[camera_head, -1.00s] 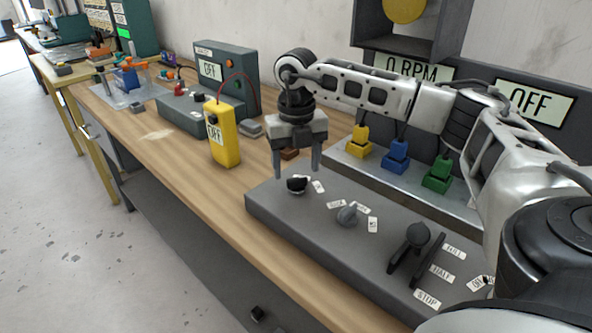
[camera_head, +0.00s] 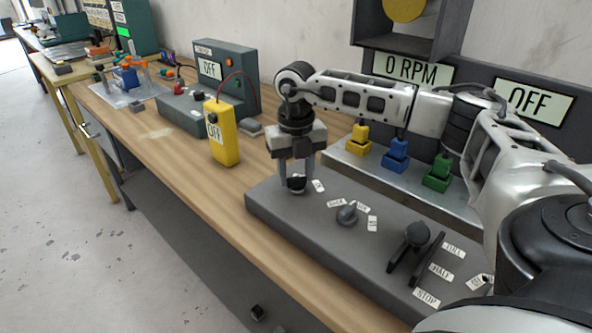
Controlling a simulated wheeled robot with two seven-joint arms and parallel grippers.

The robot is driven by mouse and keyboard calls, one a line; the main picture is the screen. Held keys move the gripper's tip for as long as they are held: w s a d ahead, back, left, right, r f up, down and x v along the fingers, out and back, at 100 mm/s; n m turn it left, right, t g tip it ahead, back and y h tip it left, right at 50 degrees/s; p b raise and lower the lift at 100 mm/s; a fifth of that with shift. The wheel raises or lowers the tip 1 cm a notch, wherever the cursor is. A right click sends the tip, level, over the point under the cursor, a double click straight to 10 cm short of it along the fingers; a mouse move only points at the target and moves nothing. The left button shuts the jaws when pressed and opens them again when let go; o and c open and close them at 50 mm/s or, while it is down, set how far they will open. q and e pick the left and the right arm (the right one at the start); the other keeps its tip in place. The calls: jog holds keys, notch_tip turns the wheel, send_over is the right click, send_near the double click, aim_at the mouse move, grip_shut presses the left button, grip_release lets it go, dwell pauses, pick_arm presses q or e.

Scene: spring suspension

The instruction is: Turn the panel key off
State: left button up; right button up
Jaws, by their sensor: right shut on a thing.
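A grey sloped control panel (camera_head: 275,212) lies at the front of the bench. At its left end is a small black key knob (camera_head: 297,184), with a small white label (camera_head: 318,186) just to its right. My right gripper (camera_head: 296,186) points straight down and is shut on this key, one finger on each side. The fingers partly hide the key, and its exact turn angle is hard to tell. The wall display (camera_head: 534,101) reads OFF, and another beside it reads 0 RPM (camera_head: 412,68). My left gripper is out of view.
A grey knob (camera_head: 347,212) and a black lever (camera_head: 410,245) marked FULL, HALF and STOP stand to the right on the panel. Yellow, blue and green plugs (camera_head: 396,155) sit behind. A yellow meter (camera_head: 222,133) stands left of the gripper.

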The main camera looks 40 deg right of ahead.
jog(key=n, duration=0.5)
jog(key=shift+w+a+n, duration=0.1)
jog(key=shift+n, duration=0.2)
jog(key=n, duration=0.3)
jog(key=shift+a+r, duration=0.1)
jog(key=shift+n, duration=1.4)
jog(key=shift+a+n, duration=0.1)
jog(key=shift+n, duration=0.2)
jog(key=o, duration=1)
